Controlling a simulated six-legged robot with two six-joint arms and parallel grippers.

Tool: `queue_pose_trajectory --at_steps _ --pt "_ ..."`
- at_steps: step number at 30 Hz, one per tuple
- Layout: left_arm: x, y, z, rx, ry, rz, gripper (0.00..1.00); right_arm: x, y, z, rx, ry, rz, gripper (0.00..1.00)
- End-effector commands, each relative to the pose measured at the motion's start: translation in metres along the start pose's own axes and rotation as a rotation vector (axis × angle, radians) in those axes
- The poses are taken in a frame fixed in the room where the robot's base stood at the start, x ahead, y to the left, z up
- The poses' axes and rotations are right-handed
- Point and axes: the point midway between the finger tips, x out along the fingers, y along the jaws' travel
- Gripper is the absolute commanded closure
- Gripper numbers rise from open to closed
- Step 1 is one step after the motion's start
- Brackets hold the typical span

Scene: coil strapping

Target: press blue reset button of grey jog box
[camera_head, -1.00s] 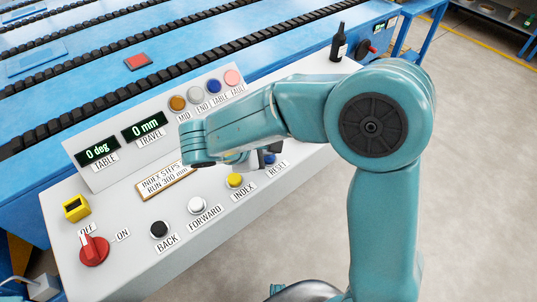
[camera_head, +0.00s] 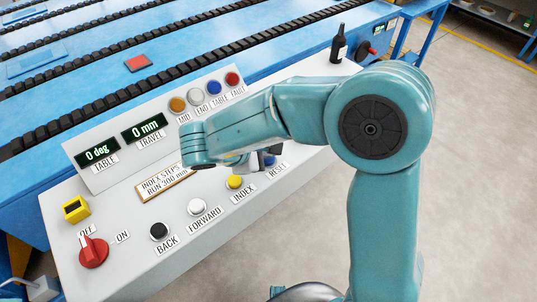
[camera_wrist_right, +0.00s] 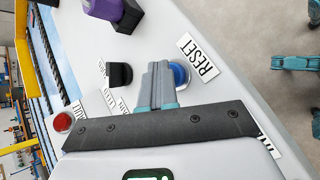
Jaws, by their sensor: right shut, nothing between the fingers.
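The grey jog box (camera_head: 130,258) runs diagonally across the head view, with a row of labelled push buttons on its top face. My right gripper (camera_wrist_right: 161,66) is shut and empty. Its fingertips overlap the button's near side in that view. I cannot tell whether they touch or press it. My left gripper is in neither view.
A yellow INDEX button (camera_head: 234,181), white FORWARD button (camera_head: 197,206), black BACK button (camera_head: 159,230) and red switch (camera_head: 93,251) share the panel. A dark bottle (camera_head: 338,45) stands near the box's far end. A purple and black item (camera_wrist_right: 112,12) shows in the wrist view.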

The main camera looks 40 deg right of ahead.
Motion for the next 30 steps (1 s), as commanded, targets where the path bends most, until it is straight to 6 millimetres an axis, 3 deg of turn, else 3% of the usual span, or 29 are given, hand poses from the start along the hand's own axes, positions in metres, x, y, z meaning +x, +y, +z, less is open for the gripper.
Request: queue_pose_trajectory --at_steps 5,17,30 --pt "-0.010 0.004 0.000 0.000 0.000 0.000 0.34 -0.009 0.006 0.006 0.000 0.000 0.000 1.00" --pt "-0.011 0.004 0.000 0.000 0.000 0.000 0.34 -0.011 0.008 0.007 0.001 0.000 0.001 1.00" --pt "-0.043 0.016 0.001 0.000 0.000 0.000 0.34 -0.040 0.029 0.029 0.002 0.000 0.001 1.00"
